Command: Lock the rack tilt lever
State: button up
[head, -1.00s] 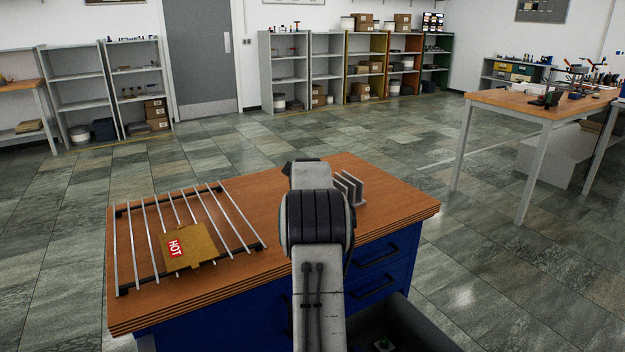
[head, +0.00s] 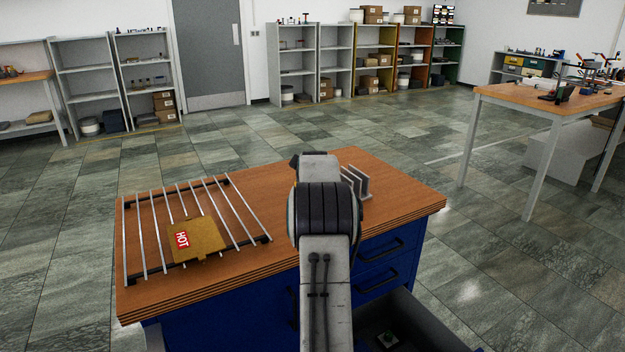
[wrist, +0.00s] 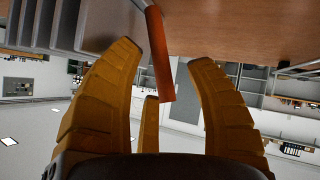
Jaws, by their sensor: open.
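In the wrist view, an orange-red lever handle (wrist: 159,60) on a grey metal stem comes down from the top between my gripper's yellow fingers (wrist: 165,55). The fingers are open, with visible gaps on both sides of the handle; I cannot see them touching it. Grey upright plates of a rack (wrist: 85,22) stand beside the lever at upper left. In the head view, the grey slotted rack (head: 357,182) sits on the wooden bench top, just right of my arm. My arm hides the lever and my gripper there.
A barred rack (head: 145,235) with a brown "HOT" plate (head: 197,240) lies on the left of the bench (head: 270,260). An open drawer (head: 405,325) sticks out at the front right. Shelves (head: 297,65) line the back wall; a second table (head: 540,103) stands right.

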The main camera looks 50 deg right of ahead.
jog(key=shift+a+r, duration=0.1)
jog(key=v, duration=1.1)
jog(key=shift+s+a+r, duration=0.15)
jog(key=shift+s+a, duration=0.1)
jog(key=shift+s, duration=0.05)
jog(key=shift+o, duration=0.2)
